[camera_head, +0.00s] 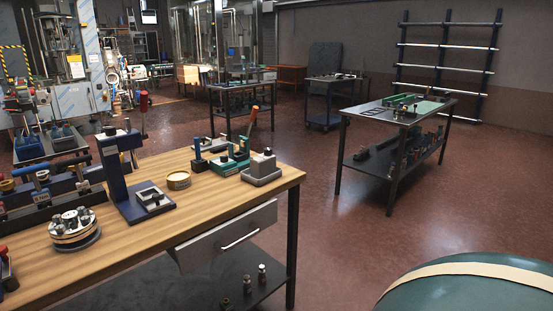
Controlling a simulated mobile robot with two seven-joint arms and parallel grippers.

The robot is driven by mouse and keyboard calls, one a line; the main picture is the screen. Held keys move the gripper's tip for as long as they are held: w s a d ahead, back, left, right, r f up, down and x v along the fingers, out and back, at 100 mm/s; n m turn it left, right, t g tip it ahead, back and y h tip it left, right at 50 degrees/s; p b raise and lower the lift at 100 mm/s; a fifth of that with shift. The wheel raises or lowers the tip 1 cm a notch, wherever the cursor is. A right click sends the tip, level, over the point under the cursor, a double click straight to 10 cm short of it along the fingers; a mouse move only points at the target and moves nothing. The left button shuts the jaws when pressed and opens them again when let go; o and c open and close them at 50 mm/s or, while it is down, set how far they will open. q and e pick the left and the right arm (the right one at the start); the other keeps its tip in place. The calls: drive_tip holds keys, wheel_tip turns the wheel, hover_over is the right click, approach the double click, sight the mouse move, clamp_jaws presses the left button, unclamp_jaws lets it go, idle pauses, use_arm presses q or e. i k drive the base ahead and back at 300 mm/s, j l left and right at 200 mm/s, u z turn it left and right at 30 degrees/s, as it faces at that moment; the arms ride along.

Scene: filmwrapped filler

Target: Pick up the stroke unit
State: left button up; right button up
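I cannot tell which item is the stroke unit. Several devices stand on the wooden workbench (150,240) at the left. They are a round metal unit with several studs on top (74,228), a dark blue upright press (118,175), a brass-coloured round tin (178,180), a green device (230,162) and a grey block-shaped unit (263,170) near the right end. Neither of my grippers is in view, and nothing is seen held.
A drawer (225,240) under the workbench looks partly pulled out. A dark table (385,118) stands to the right, with a rack (445,60) behind. A green rounded object (470,290) fills the lower right. Red-brown floor (340,230) between is clear.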

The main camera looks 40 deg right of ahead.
sight(262, 166)
drive_tip(key=l+u, duration=0.1)
drive_tip(key=l, duration=0.95)
drive_tip(key=l+u, duration=0.15)
drive_tip(key=l, duration=0.55)
drive_tip(key=l+u, duration=0.2)
drive_tip(key=l, duration=0.5)
drive_tip(key=l+u, duration=0.15)
drive_tip(key=l, duration=0.5)
drive_tip(key=k+l+u, duration=0.15)
drive_tip(key=l, duration=0.55)
drive_tip(key=k+l+u, duration=0.2)
drive_tip(key=l, duration=0.45)
drive_tip(key=k+l+u, duration=0.15)
drive_tip(key=l, duration=0.5)
drive_tip(key=k+l+u, duration=0.15)
drive_tip(key=l, duration=0.5)
drive_tip(key=k+l+u, duration=0.2)
drive_tip(key=l, duration=0.35)
drive_tip(key=i+l, duration=0.6)
drive_tip(key=l, duration=0.2)
